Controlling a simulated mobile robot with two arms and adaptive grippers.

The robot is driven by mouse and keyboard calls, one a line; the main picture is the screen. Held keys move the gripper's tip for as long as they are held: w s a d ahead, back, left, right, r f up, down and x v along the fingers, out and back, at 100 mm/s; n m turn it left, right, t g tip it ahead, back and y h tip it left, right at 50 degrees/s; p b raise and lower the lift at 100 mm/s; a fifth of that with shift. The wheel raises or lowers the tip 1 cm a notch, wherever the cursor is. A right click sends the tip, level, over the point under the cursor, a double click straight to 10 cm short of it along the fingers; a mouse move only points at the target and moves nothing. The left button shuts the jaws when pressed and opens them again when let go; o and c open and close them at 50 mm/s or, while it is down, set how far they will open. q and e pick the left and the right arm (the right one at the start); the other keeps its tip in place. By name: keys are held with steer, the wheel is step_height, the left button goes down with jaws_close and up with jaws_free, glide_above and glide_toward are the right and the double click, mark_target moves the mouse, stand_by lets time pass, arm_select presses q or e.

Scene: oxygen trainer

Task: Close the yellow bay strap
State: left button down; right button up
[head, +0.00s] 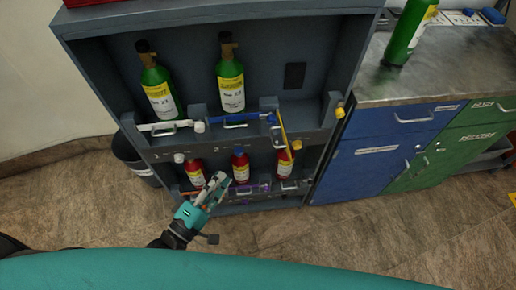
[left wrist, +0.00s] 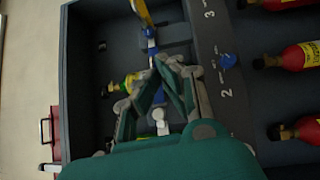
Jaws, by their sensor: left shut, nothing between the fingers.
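The yellow strap (head: 283,129) hangs steeply down from the post left of the upper shelf's right bay and does not span that bay. A yellow knob (head: 340,112) sits on the post at the bay's right side. Part of the yellow strap also shows at the top of the left wrist view (left wrist: 143,12). My left gripper (head: 218,178) is in front of the lower shelf, left of and below the strap and apart from it. Its fingers (left wrist: 168,62) are shut and empty in the left wrist view. My right gripper is not in view.
The rack's upper shelf holds two green bottles (head: 157,90) (head: 231,86) behind a white strap (head: 165,125) and a blue strap (head: 240,118); its right bay is empty. Red bottles (head: 195,172) stand below. A metal-topped cabinet (head: 440,70) with another green bottle (head: 408,35) is at right.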

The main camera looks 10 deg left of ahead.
arm_select(q)
steer(key=w+d+r+p, duration=0.3)
steer(key=w+d, duration=0.5)
steer(key=w, duration=0.2)
steer(key=shift+d+r+n, duration=0.25)
steer(key=shift+r+n, duration=0.05)
steer(key=shift+s+t, duration=0.1)
steer(key=shift+t, duration=0.2)
